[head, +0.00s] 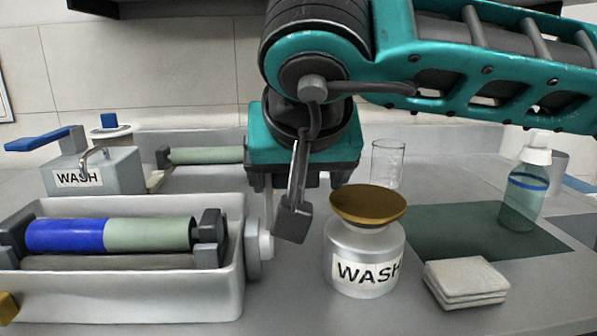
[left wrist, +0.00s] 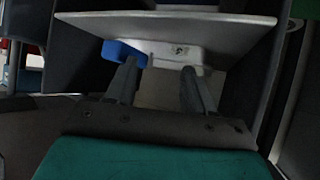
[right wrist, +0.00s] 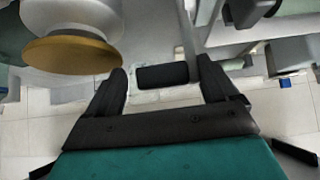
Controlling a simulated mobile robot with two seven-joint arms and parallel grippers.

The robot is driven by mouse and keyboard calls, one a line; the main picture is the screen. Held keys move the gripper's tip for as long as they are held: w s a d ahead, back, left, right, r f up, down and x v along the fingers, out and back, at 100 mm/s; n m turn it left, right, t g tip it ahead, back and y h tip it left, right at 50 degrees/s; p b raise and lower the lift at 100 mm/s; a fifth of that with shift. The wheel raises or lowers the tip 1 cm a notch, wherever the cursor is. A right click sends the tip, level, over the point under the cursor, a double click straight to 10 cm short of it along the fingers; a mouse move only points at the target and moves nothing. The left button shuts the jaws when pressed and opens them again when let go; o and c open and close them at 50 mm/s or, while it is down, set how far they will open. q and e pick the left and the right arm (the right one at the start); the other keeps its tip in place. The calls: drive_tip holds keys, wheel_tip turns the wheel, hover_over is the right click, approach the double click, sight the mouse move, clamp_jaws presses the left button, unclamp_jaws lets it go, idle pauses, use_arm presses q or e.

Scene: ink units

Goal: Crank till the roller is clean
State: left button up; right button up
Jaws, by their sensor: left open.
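The roller (head: 110,235) lies in a pale tray (head: 130,305) at the left of the head view. Its left part is blue and its right part grey-green. A round pale crank hub (head: 262,245) sits on the tray's right wall. My right gripper (right wrist: 162,68) points down beside it. In the right wrist view its fingers stand apart, with a dark cylindrical grip (right wrist: 162,77) between them and gaps on both sides. In the head view my arm partly hides the crank. My left gripper (left wrist: 160,78) shows only in the left wrist view, open and empty.
A WASH jar (head: 365,262) with a brass lid stands close right of my right gripper. Folded cloths (head: 465,281), a dark green mat (head: 450,225), a bottle (head: 525,185) and a glass (head: 388,163) are further right. A WASH can (head: 105,165) with a blue lever stands behind the tray.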

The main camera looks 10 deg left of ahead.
use_arm(q)
drive_tip(key=a+r+p, duration=0.1)
drive_tip(key=p, duration=0.2)
drive_tip(key=shift+s+y, duration=0.2)
drive_tip(key=shift+y, duration=0.1)
use_arm(e)
drive_tip(key=v, duration=1.3)
use_arm(q)
drive_tip(key=shift+c, duration=0.4)
